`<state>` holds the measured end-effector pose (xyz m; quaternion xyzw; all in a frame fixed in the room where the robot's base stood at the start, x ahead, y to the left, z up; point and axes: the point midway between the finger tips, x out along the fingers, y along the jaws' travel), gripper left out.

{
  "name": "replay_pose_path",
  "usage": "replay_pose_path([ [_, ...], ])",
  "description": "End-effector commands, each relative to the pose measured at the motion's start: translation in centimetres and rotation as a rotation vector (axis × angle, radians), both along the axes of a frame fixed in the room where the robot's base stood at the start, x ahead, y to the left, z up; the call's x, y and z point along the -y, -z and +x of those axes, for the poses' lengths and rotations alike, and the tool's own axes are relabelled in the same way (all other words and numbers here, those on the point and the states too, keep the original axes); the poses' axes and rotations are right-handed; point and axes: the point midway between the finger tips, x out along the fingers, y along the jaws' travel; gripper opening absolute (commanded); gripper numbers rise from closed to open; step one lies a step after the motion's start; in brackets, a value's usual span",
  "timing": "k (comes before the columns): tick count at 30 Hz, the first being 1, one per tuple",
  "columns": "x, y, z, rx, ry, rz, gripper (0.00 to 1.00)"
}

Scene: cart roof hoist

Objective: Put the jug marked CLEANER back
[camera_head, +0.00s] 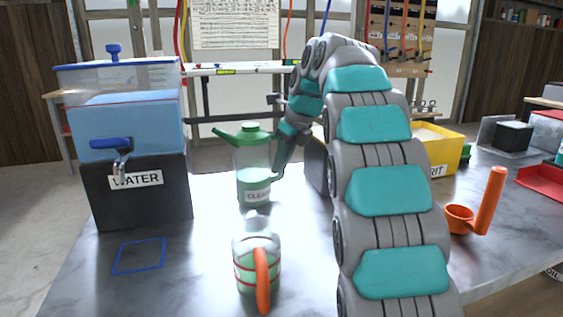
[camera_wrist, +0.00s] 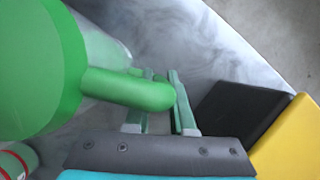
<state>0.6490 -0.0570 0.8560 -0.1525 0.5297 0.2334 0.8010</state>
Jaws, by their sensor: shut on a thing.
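The jug marked CLEANER (camera_head: 253,158) is clear with a green lid, a green spout pointing left and green liquid low inside. It is upright over the back middle of the table; I cannot tell whether its base touches. My gripper (camera_head: 279,168) is at its right side, partly hidden. In the wrist view, the jug's green lid (camera_wrist: 35,70) fills the left. The green handle (camera_wrist: 128,88) reaches between the fingers of my gripper (camera_wrist: 162,105), which is shut on it.
A clear measuring cup (camera_head: 243,272) with an orange handle and green liquid stands in front. At left, a WATER tank (camera_head: 130,125) sits on a black stand (camera_head: 150,208), with a blue outlined square (camera_head: 140,256) before it. A yellow GRIT bin (camera_head: 447,152) and orange scoop (camera_head: 459,218) are right.

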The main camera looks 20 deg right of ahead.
Motion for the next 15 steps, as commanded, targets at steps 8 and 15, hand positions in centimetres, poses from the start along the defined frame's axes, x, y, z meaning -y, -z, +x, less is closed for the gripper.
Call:
replay_pose_path([
  [8, 0.00, 0.10, 0.00, 0.000, 0.000, 0.000, 0.48],
  [15, -0.01, 0.10, -0.01, -0.001, 0.000, 0.000, 0.52],
])
